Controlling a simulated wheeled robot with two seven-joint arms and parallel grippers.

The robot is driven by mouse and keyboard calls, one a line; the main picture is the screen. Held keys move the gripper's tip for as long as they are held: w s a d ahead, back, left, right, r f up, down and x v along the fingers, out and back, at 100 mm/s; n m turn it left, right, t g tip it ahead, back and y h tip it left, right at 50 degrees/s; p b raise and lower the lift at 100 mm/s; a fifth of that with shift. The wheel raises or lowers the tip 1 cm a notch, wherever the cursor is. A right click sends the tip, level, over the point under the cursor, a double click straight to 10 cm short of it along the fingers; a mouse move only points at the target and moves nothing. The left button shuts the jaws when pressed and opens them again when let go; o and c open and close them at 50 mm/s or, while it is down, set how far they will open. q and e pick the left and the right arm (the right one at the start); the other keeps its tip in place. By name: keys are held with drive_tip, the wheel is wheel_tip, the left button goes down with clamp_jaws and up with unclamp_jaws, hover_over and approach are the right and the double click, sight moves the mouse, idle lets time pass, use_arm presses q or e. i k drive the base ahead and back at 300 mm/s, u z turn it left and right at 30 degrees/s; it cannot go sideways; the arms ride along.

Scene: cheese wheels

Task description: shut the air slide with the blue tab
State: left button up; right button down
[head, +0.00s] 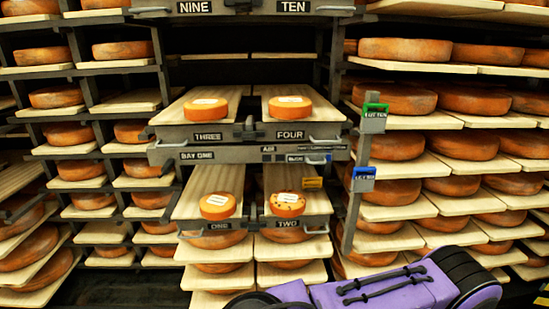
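A blue tab (363,179) with small pale lettering sticks out from an upright grey post (351,205) right of the middle rack. A green tab (375,118) sits higher on the same post. The lettering on both is too small to read surely. I cannot tell whether the slide at the blue tab stands open or shut. Neither of my grippers shows in the head view.
Two upper trays, THREE (208,136) and FOUR (291,135), stick out, each with a labelled cheese. Below, trays ONE (219,226) and TWO (287,225) stick out likewise. Shelves of cheese wheels (405,49) flank the rack on both sides.

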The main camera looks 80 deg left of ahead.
sight(318, 158)
drive_tip(key=u, duration=2.4)
drive_tip(key=i, duration=0.65)
drive_tip(key=u, duration=0.35)
